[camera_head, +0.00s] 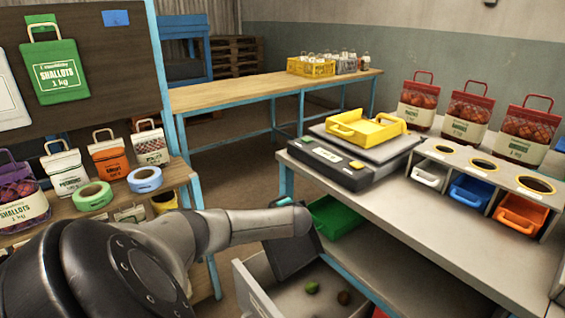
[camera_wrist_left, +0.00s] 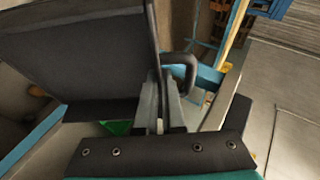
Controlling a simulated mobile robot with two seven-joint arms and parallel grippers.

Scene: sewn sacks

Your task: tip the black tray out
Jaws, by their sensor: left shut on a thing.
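The black tray (camera_head: 290,256) is steeply tilted over a pale open bin (camera_head: 246,290) below the front of the scale table. A green lump (camera_head: 312,287) and a dark brown lump (camera_head: 344,297) lie in the bin. My left arm reaches across the head view and hides most of its gripper. In the left wrist view the tray (camera_wrist_left: 85,62) fills the upper left, its flat face tipped up. My left gripper (camera_wrist_left: 162,108) is shut on the tray at its edge, beside a dark loop handle (camera_wrist_left: 184,72). The tray's inside cannot be seen clearly. My right gripper is out of view.
A scale (camera_head: 350,160) with a yellow tray (camera_head: 366,129) stands on the table, with blue (camera_head: 470,190) and orange (camera_head: 521,213) bins to its right. A green crate (camera_head: 338,216) sits below. Bags and tape rolls crowd the left bench.

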